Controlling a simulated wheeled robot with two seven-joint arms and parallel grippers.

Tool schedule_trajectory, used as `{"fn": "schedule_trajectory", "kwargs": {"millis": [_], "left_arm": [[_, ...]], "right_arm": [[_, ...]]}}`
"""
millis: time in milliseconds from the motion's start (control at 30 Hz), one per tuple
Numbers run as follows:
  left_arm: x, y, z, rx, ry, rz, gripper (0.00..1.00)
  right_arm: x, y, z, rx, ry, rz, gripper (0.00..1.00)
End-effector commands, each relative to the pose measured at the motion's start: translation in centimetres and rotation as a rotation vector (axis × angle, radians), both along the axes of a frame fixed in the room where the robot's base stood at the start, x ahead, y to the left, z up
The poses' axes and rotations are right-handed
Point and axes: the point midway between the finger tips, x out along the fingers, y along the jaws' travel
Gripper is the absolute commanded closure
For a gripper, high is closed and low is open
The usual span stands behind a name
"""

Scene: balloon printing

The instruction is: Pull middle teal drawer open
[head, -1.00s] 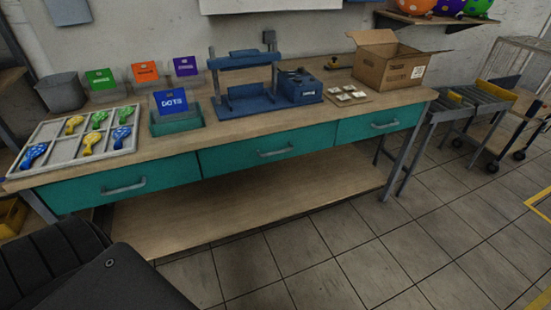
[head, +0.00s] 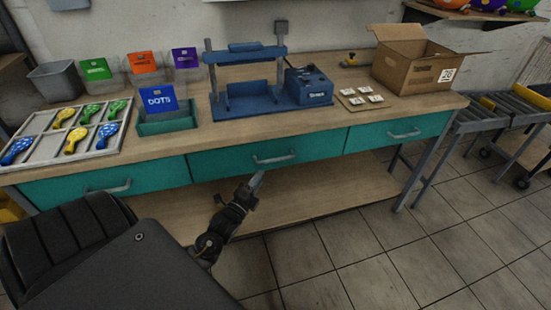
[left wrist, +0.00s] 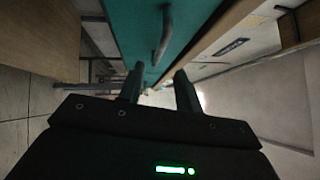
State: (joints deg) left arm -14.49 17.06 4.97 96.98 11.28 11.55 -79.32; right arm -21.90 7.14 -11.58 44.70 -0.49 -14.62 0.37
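The middle teal drawer (head: 222,164) sits in the workbench front and looks closed, flush with the drawers beside it. Its grey bar handle (head: 274,160) is horizontal in the head view. My left gripper (head: 258,175) is just below and in front of this handle, seen from the side. In the left wrist view, my left gripper (left wrist: 160,70) has its two fingers apart with nothing between them. A grey handle (left wrist: 163,35) on a teal front (left wrist: 132,20) lies ahead of the fingertips, apart from them. My right gripper is not in view.
Teal drawers stand left (head: 65,190) and right (head: 365,139) of the middle one. The benchtop (head: 190,133) holds a blue press (head: 250,100), a cardboard box (head: 405,68) and a balloon tray (head: 100,148). A lower wooden shelf (head: 330,195) lies beneath. The tiled floor in front is clear.

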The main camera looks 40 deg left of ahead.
Motion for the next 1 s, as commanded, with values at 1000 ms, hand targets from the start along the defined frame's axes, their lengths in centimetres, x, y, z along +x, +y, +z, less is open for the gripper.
{"fn": "schedule_trajectory", "kwargs": {"millis": [1000], "left_arm": [[10.4, 1.8, 0.5, -0.004, 0.002, 0.000, 0.66]], "right_arm": [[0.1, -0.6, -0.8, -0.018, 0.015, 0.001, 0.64]]}}
